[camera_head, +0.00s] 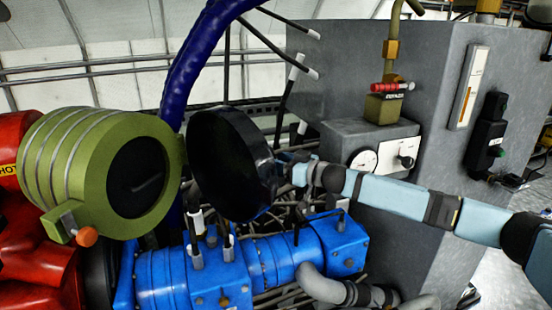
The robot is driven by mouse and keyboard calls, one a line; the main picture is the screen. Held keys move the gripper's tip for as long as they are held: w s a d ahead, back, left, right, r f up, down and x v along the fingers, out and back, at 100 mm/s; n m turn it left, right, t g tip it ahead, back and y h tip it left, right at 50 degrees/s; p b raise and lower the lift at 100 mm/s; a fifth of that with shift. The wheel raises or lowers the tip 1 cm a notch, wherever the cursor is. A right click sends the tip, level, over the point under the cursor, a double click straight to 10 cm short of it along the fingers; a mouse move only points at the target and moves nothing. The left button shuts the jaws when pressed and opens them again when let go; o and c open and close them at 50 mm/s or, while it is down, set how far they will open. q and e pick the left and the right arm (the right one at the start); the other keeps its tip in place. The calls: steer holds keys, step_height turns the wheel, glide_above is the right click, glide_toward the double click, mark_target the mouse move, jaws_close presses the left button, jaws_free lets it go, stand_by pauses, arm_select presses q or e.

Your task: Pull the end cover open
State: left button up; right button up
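The green ribbed cylinder (85,165) is at the left, with a round dark opening (138,178) in its end facing right. The end cover (235,165) is a thick black disc. It stands swung away to the right of the opening, its left edge close to the cylinder's right side; the hinge is not clear. My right arm comes in from the right, and my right gripper (284,168) is at the cover's right edge. Its fingers are small and partly hidden by the cover, so their grip cannot be told. My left gripper is not in view.
A blue pump assembly (205,275) with pipes lies below the cover. A thick dark blue hose (185,75) arches behind it. A grey cabinet (430,150) with a gauge (363,161) stands at the right behind my arm. Red machinery (30,265) is at the lower left.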

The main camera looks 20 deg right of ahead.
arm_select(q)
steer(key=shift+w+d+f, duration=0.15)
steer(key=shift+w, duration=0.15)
arm_select(e)
steer(key=shift+w+a+f, duration=0.1)
steer(key=shift+w+a, duration=0.35)
steer(key=shift+w, duration=0.15)
jaws_close()
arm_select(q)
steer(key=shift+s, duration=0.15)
arm_select(e)
steer(key=w+d, duration=0.2)
steer(key=w, duration=0.1)
steer(key=shift+w, duration=0.2)
